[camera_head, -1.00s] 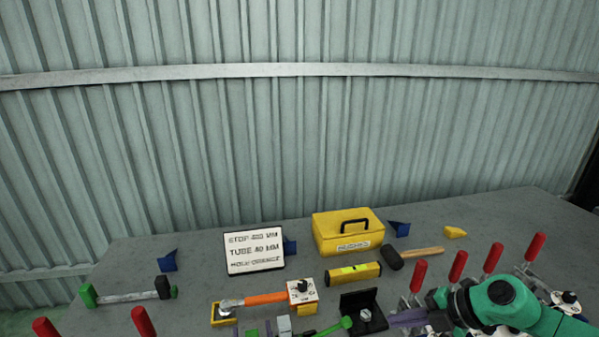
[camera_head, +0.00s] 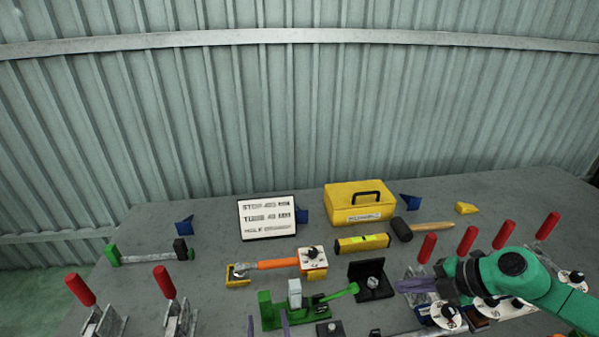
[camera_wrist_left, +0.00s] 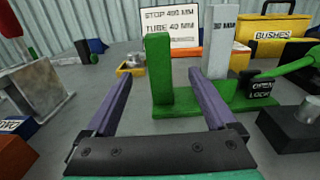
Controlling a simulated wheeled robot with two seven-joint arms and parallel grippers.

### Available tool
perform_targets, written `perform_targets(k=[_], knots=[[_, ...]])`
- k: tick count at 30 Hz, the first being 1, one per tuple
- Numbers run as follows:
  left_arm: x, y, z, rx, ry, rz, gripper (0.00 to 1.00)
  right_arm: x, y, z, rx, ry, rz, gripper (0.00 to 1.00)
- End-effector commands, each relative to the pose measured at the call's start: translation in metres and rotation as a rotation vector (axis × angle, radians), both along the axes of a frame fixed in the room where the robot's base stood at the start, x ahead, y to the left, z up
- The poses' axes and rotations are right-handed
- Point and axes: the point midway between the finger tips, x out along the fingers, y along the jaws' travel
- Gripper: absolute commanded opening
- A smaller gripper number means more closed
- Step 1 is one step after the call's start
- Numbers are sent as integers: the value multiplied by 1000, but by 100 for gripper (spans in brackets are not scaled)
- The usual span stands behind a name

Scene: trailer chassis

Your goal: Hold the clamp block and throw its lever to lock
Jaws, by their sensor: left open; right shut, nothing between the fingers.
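The green clamp block (camera_head: 270,322) sits on the table at front centre, with an upright green post (camera_wrist_left: 158,85) and a pale block marked 30 MM (camera_wrist_left: 220,50). Its green lever (camera_head: 340,293) extends right and slightly up, above a black OPEN/LOCK label (camera_wrist_left: 262,90). My left gripper (camera_head: 267,318) is open, its purple fingers pointing at the clamp. In the left wrist view the post appears between the fingers (camera_wrist_left: 160,82); whether they reach around it is unclear. My right gripper (camera_head: 412,285) is shut and empty, right of the lever.
A black bracket with a bolt (camera_head: 372,282) stands behind the lever's end. An orange-handled tool (camera_head: 278,264), yellow level (camera_head: 362,243), mallet (camera_head: 420,228) and BUSHES box (camera_head: 360,205) lie behind. Red-handled toggle clamps (camera_head: 165,282) stand at both sides.

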Motion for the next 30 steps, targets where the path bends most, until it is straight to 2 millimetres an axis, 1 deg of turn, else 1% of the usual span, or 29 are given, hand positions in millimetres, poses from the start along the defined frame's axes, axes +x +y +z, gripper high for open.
perform_targets(k=[4,5,11,14,17,25,27,30], knots=[[0,0,0,0,0,0,90,0,0,0,0,0,0,0],[0,0,0,1,0,0,100,0,0,0,0,0,0,0],[0,0,0,1,0,0,100,0,0,0,0,0,0,0],[-3,-1,-1,1,1,-1,100,0,0,0,0,0,0,0],[-18,-4,-2,1,3,-3,100,0,0,0,0,0,0,0],[-89,-18,-1,0,5,-2,100,0,0,0,0,0,0,0],[-102,-21,-1,2,4,-2,100,0,0,0,0,0,0,0],[-114,-23,-1,2,2,0,100,0,0,0,0,0,0,0]])
